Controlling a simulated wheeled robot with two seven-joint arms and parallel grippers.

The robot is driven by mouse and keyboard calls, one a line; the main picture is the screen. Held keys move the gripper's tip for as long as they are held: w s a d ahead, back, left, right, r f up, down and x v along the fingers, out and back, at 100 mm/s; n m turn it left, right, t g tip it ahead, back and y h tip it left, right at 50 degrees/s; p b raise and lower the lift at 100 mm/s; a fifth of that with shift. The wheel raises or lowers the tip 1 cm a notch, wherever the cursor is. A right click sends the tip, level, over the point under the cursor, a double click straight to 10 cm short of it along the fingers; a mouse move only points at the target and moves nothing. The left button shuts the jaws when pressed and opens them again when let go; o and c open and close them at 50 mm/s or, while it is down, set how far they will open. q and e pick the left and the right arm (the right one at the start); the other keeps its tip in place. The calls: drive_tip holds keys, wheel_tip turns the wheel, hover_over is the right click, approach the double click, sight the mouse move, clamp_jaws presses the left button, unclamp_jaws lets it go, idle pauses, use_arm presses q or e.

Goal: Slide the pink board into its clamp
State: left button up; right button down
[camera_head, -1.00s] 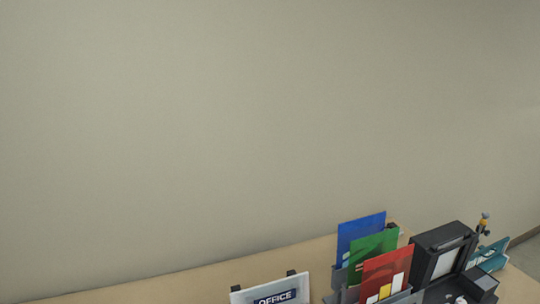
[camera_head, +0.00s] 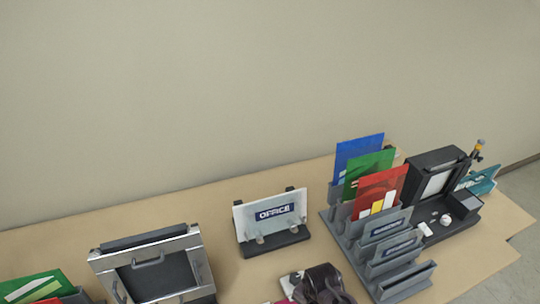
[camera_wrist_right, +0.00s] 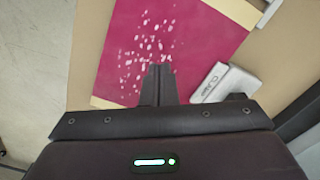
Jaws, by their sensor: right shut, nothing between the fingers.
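The pink board (camera_wrist_right: 180,40) lies flat on the tan table in the right wrist view, with pale specks on it. A white block with dark lettering, which looks like the clamp (camera_wrist_right: 226,82), is by the board's lower right edge; I cannot tell whether they touch. My right gripper (camera_wrist_right: 158,68) is shut and empty, its fingertips over the board's lower part. Whether the fingertips touch the board is unclear. My left gripper is out of view.
An OFFICE sign (camera_head: 272,214) stands at mid-table. A grey slotted rack (camera_head: 352,246) with blue, green and red cards is to its right, beside a black device (camera_head: 437,180). A silver-framed machine (camera_head: 150,270) stands at the left. Bare table lies between the machine and sign.

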drive_tip(key=shift+r, duration=2.35)
